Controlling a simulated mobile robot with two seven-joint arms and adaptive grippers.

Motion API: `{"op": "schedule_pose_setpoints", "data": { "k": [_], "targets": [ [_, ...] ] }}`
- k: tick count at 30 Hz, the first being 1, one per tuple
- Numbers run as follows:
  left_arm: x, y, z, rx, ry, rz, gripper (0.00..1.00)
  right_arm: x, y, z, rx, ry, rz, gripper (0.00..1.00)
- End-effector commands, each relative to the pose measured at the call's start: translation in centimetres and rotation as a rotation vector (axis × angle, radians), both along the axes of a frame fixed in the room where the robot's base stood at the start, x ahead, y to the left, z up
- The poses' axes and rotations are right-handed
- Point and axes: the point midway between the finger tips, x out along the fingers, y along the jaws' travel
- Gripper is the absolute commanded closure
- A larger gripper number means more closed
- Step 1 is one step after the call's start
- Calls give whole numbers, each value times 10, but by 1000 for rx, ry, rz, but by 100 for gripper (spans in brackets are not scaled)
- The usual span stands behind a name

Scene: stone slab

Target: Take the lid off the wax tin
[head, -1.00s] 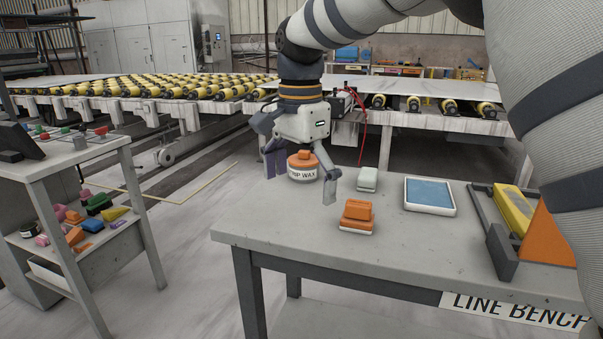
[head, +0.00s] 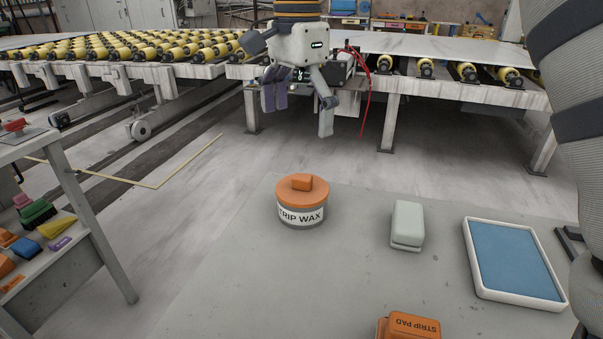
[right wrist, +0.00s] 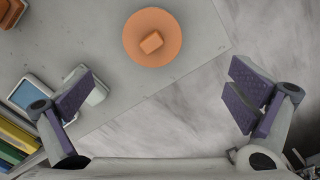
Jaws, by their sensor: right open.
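The wax tin (head: 302,214) is a grey round tin marked STRIP WAX, standing upright near the far left corner of the bench. Its orange lid (head: 290,190), with a small block-shaped knob (head: 303,183), sits on top of it. In the right wrist view the lid (right wrist: 137,50) shows from above, beyond the fingertips, with its knob (right wrist: 151,42). My right gripper (head: 298,108) is open and empty, raised above and behind the tin, apart from it. Its spread fingers also show in the right wrist view (right wrist: 160,100). My left gripper is not in view.
On the bench (head: 230,290) are a pale green block (head: 407,224), a blue-topped white tray (head: 513,260) and an orange strip pad (head: 408,328). A side shelf (head: 100,235) with coloured blocks stands at left. A roller conveyor (head: 130,52) runs behind. Bench left of the tin is narrow.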

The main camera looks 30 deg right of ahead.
Motion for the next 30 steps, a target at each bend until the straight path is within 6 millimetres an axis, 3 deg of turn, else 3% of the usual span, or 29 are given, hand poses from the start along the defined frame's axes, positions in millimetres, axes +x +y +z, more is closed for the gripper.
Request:
{"op": "schedule_pose_setpoints", "data": {
  "k": [4, 16, 25, 30],
  "targets": [
    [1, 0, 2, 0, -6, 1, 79, -2, 0, -34, 3, 4, 0, 1],
    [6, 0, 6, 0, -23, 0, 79, -9, -1, -99, 1, 2, 0, 1],
    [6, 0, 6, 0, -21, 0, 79, -8, -1, -108, 0, -2, 1, 1],
    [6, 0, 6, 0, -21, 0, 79, -8, -1, -108, -1, -2, 1, 39]
  ]
}}
